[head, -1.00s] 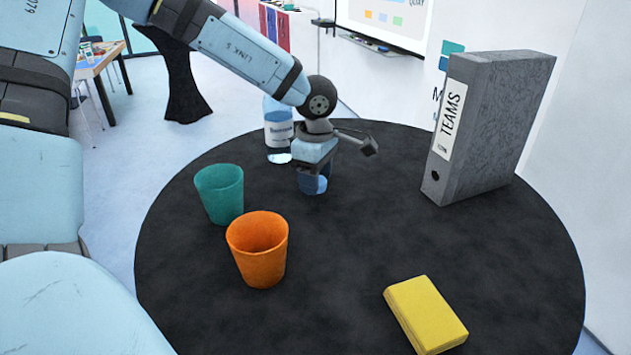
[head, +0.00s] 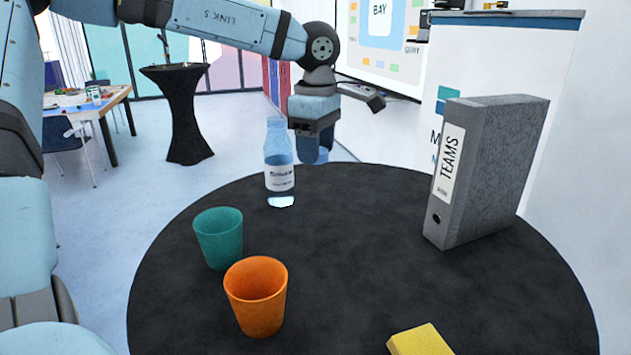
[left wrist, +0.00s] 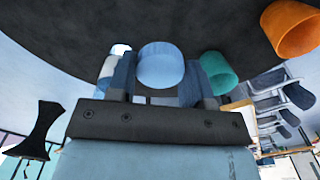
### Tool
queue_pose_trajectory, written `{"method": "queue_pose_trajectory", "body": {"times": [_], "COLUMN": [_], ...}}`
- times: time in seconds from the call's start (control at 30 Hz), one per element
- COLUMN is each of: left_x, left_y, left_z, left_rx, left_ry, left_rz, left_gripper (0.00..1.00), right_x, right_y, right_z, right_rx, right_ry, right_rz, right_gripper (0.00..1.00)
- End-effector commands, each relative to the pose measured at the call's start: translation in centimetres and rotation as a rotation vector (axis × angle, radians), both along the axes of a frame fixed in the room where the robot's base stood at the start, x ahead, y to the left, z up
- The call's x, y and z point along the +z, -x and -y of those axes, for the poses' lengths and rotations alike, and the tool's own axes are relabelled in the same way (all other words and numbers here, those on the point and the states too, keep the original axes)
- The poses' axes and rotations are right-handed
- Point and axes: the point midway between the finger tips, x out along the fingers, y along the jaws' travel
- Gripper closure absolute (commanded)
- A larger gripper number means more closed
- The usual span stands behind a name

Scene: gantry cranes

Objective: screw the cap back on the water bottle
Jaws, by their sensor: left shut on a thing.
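The blue cap (head: 321,157) is held by my left gripper (head: 311,146), which is shut on it above the far part of the table. In the left wrist view the round blue cap (left wrist: 160,66) sits between the two fingers. The clear water bottle (head: 279,172) stands upright and open-topped on the round black table (head: 370,270), just left of the gripper. It has a white label and some water inside. The cap is apart from the bottle and beside its upper part in the picture. My right gripper is not in view.
A teal cup (head: 220,240) and an orange cup (head: 256,298) stand at the table's left. A grey TEAMS binder (head: 490,170) stands upright at the right. A yellow block (head: 420,341) lies at the front edge of the picture. The table's middle is clear.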

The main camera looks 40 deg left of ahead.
Motion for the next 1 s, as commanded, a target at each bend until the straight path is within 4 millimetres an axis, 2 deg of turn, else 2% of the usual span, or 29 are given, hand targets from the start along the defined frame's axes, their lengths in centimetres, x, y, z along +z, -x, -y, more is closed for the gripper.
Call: {"method": "queue_pose_trajectory", "body": {"times": [0.1, 0.3, 1.0], "left_x": [2.0, 3.9, 4.4], "left_y": [0.0, 0.0, 0.0], "left_z": [0.0, 0.0, 0.0], "left_rx": [0.001, 0.0, 0.0], "left_ry": [0.0, 0.001, 0.0], "left_rz": [0.001, 0.0, -0.001], "left_gripper": [0.75, 0.75, 0.75], "right_x": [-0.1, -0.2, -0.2], "right_y": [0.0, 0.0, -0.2], "right_z": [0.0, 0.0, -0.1], "right_rx": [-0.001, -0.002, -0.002], "right_ry": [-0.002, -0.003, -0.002], "right_rz": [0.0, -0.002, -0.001], "right_gripper": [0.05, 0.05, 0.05]}}
